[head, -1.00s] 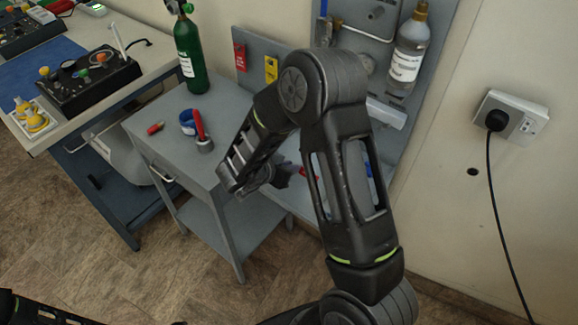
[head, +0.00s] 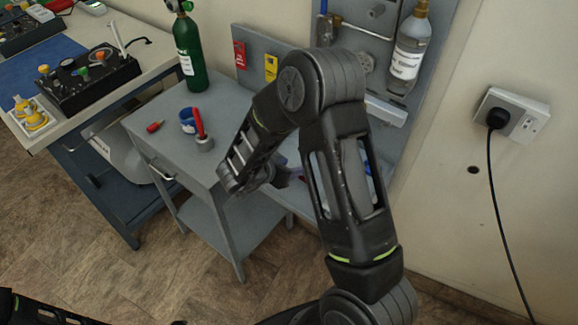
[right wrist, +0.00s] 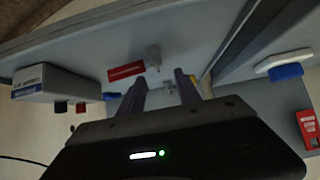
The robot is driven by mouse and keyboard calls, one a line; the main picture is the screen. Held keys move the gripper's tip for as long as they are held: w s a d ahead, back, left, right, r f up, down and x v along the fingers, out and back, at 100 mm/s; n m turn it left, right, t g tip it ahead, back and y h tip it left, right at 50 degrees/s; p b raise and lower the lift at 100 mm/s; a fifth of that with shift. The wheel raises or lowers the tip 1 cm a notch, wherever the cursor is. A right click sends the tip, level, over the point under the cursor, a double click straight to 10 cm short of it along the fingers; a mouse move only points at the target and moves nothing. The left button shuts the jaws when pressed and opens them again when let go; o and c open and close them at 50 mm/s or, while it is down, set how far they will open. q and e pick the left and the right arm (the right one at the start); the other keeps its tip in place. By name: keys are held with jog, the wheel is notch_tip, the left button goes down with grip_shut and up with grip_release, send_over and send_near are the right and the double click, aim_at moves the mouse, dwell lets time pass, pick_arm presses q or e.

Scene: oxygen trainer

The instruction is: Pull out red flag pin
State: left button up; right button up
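In the right wrist view a red flag (right wrist: 127,71) with small pale lettering lies against the grey panel, beside a small pale fitting (right wrist: 153,57). I take it to be the flag of the pin; I cannot make out the pin itself. My right gripper (right wrist: 161,84) is open, its two dark fingers apart and pointing at the fitting and a small metal piece (right wrist: 168,86). The flag is just beyond the left finger, and nothing shows held. In the head view my right gripper (head: 284,178) is low at the panel, partly behind my arm. My left gripper is out of view.
A grey cart (head: 165,103) holds a green cylinder (head: 190,52), a blue tape roll (head: 187,120) and a red-handled item (head: 200,124).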

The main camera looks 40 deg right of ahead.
jog(key=v, duration=0.7)
jog(key=shift+a+r, duration=0.25)
jog(key=shift+a, duration=0.05)
dwell(0.8)
